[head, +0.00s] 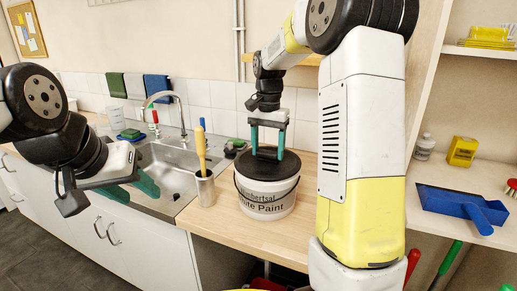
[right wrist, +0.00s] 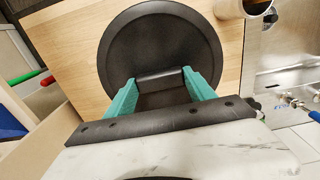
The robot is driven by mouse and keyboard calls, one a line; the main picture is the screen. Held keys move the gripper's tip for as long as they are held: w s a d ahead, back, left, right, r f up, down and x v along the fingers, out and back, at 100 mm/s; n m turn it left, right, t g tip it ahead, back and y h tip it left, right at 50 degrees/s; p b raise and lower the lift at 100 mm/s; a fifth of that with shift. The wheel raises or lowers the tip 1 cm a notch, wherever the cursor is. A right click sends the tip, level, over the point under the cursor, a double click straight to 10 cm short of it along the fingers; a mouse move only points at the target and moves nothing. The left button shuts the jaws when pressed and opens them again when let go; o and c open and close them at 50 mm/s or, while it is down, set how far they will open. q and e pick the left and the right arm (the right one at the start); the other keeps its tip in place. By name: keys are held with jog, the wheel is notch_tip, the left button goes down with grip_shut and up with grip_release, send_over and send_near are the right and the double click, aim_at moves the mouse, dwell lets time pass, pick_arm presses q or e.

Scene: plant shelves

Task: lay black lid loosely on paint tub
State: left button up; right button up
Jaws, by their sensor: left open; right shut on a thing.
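The white paint tub (head: 265,203) stands upright on the wooden worktop, its wire handle hanging at its side. The round black lid (head: 245,165) is over the tub's mouth, level and roughly centred; I cannot tell whether it rests on the rim or hovers just above it. My right gripper (head: 268,152) comes from above, its teal fingers shut on the lid's raised grip. In the right wrist view the lid (right wrist: 120,45) shows from above, with its grip bar between the fingers (right wrist: 161,82); the tub is hidden there. My left gripper (head: 132,189) is open and empty before the sink cabinet.
The sink (head: 172,172) lies further left. A blue dustpan (head: 465,207) and a yellow box (head: 462,151) are on the right shelf. Worktop in front of the tub is clear.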

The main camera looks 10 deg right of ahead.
jog(key=o, duration=1.5)
notch_tip(320, 180, up, 7)
jog(key=shift+r, duration=0.15)
jog(key=shift+s+r, duration=0.2)
jog(key=shift+r, duration=0.15)
jog(key=s+n+t, duration=0.2)
jog(key=s, duration=0.6)
jog(key=s+a+f+n+t+y, duration=0.1)
jog(key=s+n+t, duration=0.1)
jog(key=s, duration=0.6)
jog(key=s+a+f+n+t+y, duration=0.1)
jog(key=s+n+t, duration=0.1)
jog(key=s, duration=0.5)
jog(key=shift+s+a+n, duration=0.1)
jog(key=shift+s+n, duration=0.3)
jog(key=shift+n, duration=0.3)
